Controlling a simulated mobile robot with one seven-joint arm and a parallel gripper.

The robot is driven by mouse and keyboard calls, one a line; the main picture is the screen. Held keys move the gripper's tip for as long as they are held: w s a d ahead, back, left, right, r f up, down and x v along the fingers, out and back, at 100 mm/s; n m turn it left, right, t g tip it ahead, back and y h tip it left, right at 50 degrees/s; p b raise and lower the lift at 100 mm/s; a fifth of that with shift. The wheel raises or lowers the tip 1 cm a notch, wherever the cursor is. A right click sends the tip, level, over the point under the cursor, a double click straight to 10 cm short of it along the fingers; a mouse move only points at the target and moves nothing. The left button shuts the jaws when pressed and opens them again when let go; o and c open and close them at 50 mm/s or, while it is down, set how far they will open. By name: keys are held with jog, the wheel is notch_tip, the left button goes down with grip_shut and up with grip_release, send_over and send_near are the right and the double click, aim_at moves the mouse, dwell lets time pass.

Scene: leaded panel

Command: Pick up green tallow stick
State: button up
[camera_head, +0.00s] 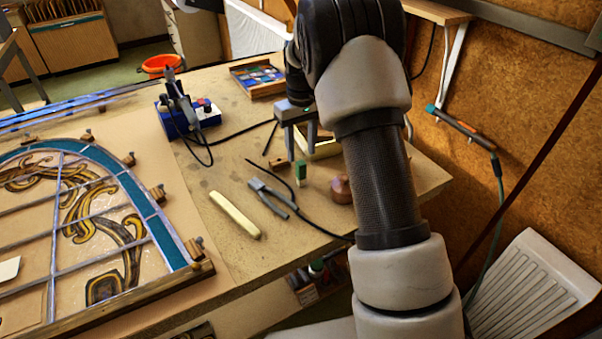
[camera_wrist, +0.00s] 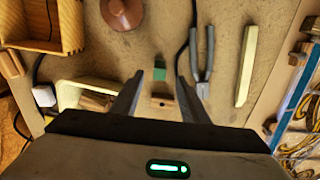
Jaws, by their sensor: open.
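The green tallow stick (camera_head: 301,170) appears as a small, short green block on the workbench, between the pliers and a brown knob-shaped object. In the wrist view the green stick (camera_wrist: 160,70) lies ahead of the gap between my fingertips, about midway across. My gripper (camera_head: 301,148) points down above the bench, just behind the stick in the head view. In the wrist view my gripper (camera_wrist: 159,82) has its two fingers spread apart with nothing held between them. Whether the fingertips are level with the stick's top is hard to tell.
Pliers (camera_head: 270,196) and a pale yellow stick (camera_head: 235,214) lie to the left. A brown knob-shaped object (camera_head: 342,189) stands close on the right. A small wooden block (camera_wrist: 162,101) sits below the fingertips' gap. The leaded panel (camera_head: 60,220) fills the left side.

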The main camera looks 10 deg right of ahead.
aim_at(301, 162)
jog(key=shift+w+f+p, duration=0.1)
jog(key=shift+f+p, duration=0.2)
jog(key=shift+f, duration=3.05)
grip_shut()
